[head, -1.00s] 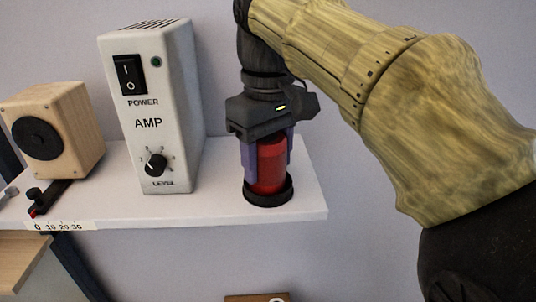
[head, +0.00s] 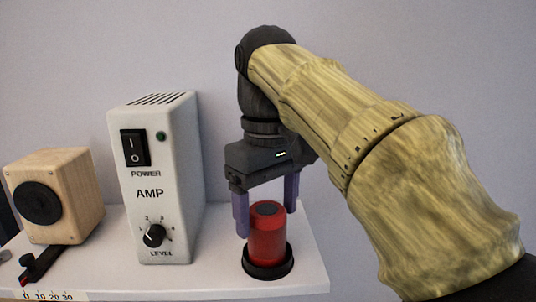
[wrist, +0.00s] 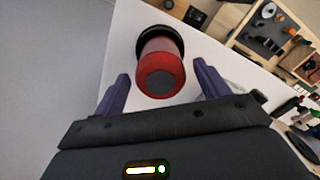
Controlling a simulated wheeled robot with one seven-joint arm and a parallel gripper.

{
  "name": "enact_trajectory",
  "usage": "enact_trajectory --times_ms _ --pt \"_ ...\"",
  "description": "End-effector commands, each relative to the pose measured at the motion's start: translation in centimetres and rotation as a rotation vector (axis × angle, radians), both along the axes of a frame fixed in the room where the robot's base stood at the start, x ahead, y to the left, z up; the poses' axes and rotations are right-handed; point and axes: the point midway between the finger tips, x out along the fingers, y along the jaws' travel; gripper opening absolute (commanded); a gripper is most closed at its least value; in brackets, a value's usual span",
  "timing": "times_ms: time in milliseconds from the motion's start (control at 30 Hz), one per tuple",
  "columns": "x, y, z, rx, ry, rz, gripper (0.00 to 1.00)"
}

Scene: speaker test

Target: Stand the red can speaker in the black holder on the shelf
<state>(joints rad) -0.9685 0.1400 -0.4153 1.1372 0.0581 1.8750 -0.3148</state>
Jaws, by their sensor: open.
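The red can speaker (head: 267,236) stands upright in the round black holder (head: 285,269) at the right part of the white shelf. Its dark top faces up. My gripper (head: 267,212) is open and empty above the speaker, with its purple fingers on either side of the can's upper end and apart from it. In the wrist view, the speaker (wrist: 160,75) lies between and beyond the spread fingertips (wrist: 160,82), with clear gaps on both sides. The black holder (wrist: 152,33) shows around its far end.
The white shelf (head: 215,277) also carries a white AMP box (head: 152,205) left of the speaker and a wooden box speaker (head: 75,200) at the far left. A workbench with tools (wrist: 272,45) shows in the wrist view.

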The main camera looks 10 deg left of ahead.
Motion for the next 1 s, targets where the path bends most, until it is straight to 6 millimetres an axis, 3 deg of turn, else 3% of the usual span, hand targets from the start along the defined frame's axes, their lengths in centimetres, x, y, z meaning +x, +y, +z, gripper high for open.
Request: enact_trajectory --times_ms 600,1000 --pt "0.0 0.0 7.7 0.001 0.001 -0.001 0.74" --pt "0.0 0.0 8.6 0.001 0.001 0.0 0.74"
